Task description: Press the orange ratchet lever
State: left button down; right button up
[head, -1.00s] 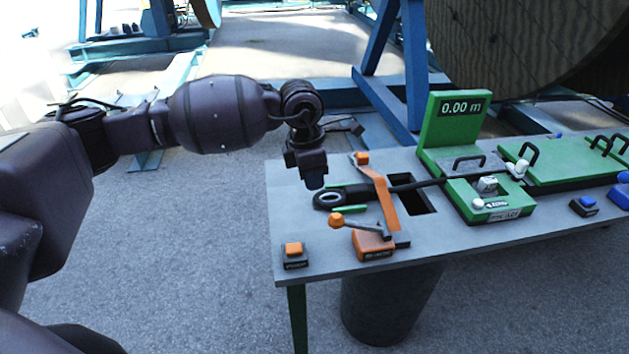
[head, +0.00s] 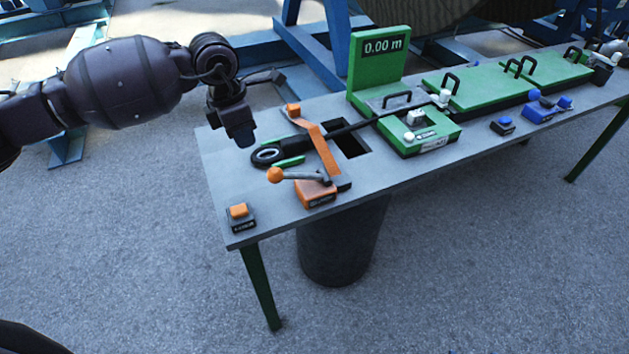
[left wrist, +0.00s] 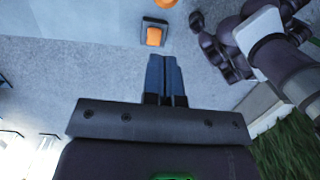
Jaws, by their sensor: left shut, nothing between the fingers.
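A grey lever with an orange ball knob (head: 275,174) rises from an orange block (head: 316,193) near the table's front edge. A long orange arm (head: 322,148) with an orange end block slants across the black cable beside it. I cannot tell from the labels which is the ratchet. My left gripper (head: 243,140) is shut and empty, pointing down above the table's left end, behind the cable's looped end (head: 267,155) and apart from both levers. In the left wrist view its shut fingers (left wrist: 164,57) point toward an orange button (left wrist: 154,37). The right gripper is out of view.
The orange button (head: 239,212) sits at the table's front left corner. A green unit with a 0.00 m display (head: 382,46) stands behind the cable. A rectangular hole (head: 352,143) opens in the grey table (head: 222,165). A dark bin (head: 335,250) stands below.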

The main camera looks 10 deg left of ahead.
pick_arm(q)
jog(key=w+d+r+g+y, duration=0.1)
jog(key=w+d+r+g, duration=0.1)
jog(key=w+d+r, duration=0.2)
jog(key=shift+w+d+r+g, duration=0.35)
jog(key=shift+w+r, duration=0.35)
jog(key=shift+w, duration=0.25)
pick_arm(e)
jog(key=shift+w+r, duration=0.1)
